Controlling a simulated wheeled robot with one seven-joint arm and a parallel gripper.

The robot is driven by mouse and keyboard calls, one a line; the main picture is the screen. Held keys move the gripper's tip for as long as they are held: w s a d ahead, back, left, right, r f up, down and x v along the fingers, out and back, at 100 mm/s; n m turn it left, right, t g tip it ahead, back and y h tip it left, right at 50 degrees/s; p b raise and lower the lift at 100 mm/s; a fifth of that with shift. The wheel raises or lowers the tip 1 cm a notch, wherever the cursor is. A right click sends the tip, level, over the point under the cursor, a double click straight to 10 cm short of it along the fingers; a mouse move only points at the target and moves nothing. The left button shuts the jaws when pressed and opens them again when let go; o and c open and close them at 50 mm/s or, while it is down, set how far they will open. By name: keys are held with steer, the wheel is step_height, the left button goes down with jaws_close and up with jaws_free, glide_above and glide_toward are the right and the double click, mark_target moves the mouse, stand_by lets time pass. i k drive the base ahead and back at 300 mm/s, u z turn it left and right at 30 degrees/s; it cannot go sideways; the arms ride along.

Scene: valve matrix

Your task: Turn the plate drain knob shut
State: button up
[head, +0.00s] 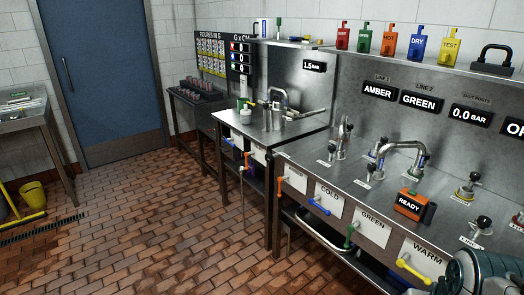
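I cannot tell which knob is the plate drain knob, as the small labels are too small to read. Black-topped knobs stand on the right steel bench: one at the back left (346,128), one beside the curved spout (371,167), one further right (467,187) and one near the right edge (481,224). How far each is turned does not show. My gripper is not in view. A rounded grey part at the lower right corner seems to be my arm and covers part of the bench front.
Lever handles, including blue (318,207), green (351,234) and yellow (413,270), stick out from the bench front. An orange READY box (412,206) stands on top. A second steel bench (255,128) is further left. The tiled floor (150,205) is mostly clear.

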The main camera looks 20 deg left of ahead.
mark_target(269, 157)
steer(key=u, duration=0.7)
steer(key=i, duration=1.5)
steer(key=u, duration=0.2)
